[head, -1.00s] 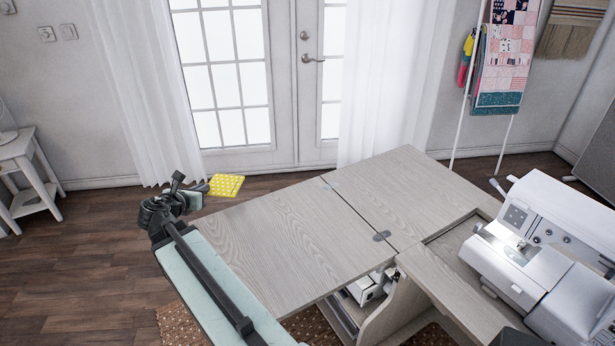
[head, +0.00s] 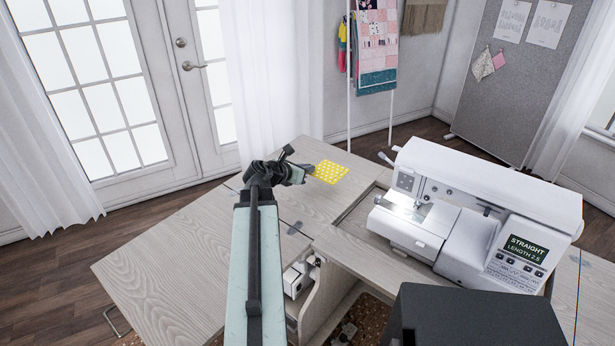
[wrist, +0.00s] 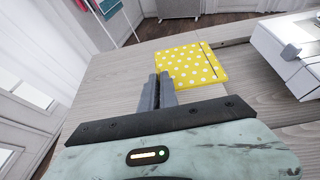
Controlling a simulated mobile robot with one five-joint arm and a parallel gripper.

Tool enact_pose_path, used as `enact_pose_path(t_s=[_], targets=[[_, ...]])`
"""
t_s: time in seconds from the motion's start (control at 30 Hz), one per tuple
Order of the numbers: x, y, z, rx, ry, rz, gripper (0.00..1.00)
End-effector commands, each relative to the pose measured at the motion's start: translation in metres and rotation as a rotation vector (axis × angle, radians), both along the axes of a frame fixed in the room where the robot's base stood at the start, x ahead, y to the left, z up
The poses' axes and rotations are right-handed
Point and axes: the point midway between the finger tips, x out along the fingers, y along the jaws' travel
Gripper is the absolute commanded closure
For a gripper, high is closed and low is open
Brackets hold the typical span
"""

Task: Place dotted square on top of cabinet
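The dotted square (head: 330,172) is flat, yellow with white dots, and appears over the back part of the cabinet's wood-grain top (head: 185,245). My gripper (head: 309,170) is shut on the square's near left edge. In the wrist view the two grey fingers (wrist: 161,77) are close together at the edge of the dotted square (wrist: 190,66), which extends beyond them over the cabinet top (wrist: 115,88). The square looks level. I cannot tell whether it touches the surface or is held just above it.
A white sewing machine (head: 470,215) stands in the cabinet to the right of the square. A quilt rack (head: 376,50) stands behind the cabinet. White doors (head: 185,80) are at the back left. The cabinet's left leaf is clear.

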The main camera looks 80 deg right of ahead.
Motion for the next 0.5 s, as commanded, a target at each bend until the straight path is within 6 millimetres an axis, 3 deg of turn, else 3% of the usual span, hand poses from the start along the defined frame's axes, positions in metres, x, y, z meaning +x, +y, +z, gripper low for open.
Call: enact_pose_path(t_s=[0.1, 0.27, 0.5], targets=[[-0.016, -0.002, 0.0, 0.0, -0.001, -0.02, 1.0], [-0.017, -0.002, -0.005, 0.0, 0.0, -0.021, 1.0], [-0.017, -0.002, -0.054, 0.0, 0.0, -0.021, 1.0]])
